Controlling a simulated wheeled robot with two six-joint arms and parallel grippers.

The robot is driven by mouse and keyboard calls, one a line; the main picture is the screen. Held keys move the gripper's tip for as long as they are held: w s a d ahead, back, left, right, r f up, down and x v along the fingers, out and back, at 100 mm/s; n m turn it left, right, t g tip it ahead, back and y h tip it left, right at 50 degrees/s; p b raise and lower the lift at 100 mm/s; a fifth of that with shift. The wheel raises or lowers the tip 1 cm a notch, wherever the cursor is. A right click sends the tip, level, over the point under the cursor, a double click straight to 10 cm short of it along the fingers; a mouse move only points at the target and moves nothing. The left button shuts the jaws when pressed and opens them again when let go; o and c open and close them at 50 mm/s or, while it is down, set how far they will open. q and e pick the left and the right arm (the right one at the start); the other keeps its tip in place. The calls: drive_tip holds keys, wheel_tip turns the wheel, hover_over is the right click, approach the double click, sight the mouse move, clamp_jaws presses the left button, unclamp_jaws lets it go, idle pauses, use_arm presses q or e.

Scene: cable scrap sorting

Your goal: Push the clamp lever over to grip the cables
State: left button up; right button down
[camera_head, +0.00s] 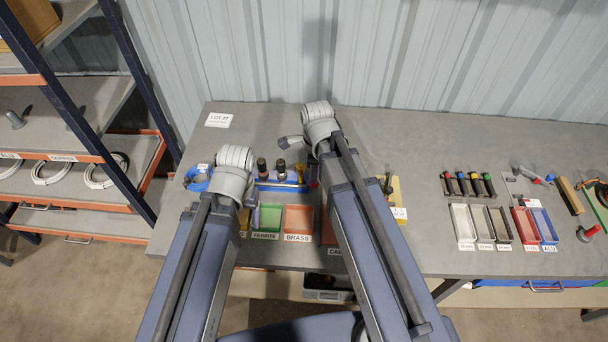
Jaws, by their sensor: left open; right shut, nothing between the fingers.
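I cannot pick out the clamp lever or its gripped cables for certain; my arms cover part of the bench. A small dark upright part (388,184) stands by a yellow board (397,196), partly behind my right arm. A blue cable coil (197,179) lies at the bench's left end. My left gripper (252,213) is mostly hidden below its wrist, open, near the green bin. My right gripper (288,142) shows as a small grey piece left of its wrist, shut and empty, over the back of the bench.
Green (267,230) and orange (298,209) bins stand between my arms, before a blue rack (272,188) of dark-handled tools. Right are grey trays (482,208), red and blue bins, and several coloured-handled tools (468,184). Shelving stands left. The back right bench is clear.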

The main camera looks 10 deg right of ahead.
drive_tip(key=shift+f, duration=0.2)
drive_tip(key=f+b, duration=0.7)
drive_tip(key=shift+w+f+b, duration=0.2)
drive_tip(key=shift+w+b, duration=0.05)
drive_tip(key=shift+b, duration=0.15)
drive_tip(key=w, duration=0.1)
drive_tip(key=w+d+r+p, duration=0.1)
drive_tip(key=w, duration=0.1)
drive_tip(key=shift+r, duration=0.2)
drive_tip(key=w, duration=0.1)
drive_tip(key=w+d, duration=0.1)
drive_tip(key=w, duration=0.1)
drive_tip(key=shift+r+p, duration=0.1)
drive_tip(key=shift+p, duration=0.2)
drive_tip(key=shift+w+d, duration=0.15)
drive_tip(key=shift+w, duration=0.65)
drive_tip(key=shift+w+d+f+b, duration=0.2)
drive_tip(key=shift+w+f+b, duration=0.1)
drive_tip(key=shift+w, duration=0.3)
drive_tip(key=shift+w+d+f+b, duration=0.15)
drive_tip(key=shift+w+f+b, duration=0.15)
drive_tip(key=shift+w, duration=0.3)
drive_tip(key=shift+s, duration=0.1)
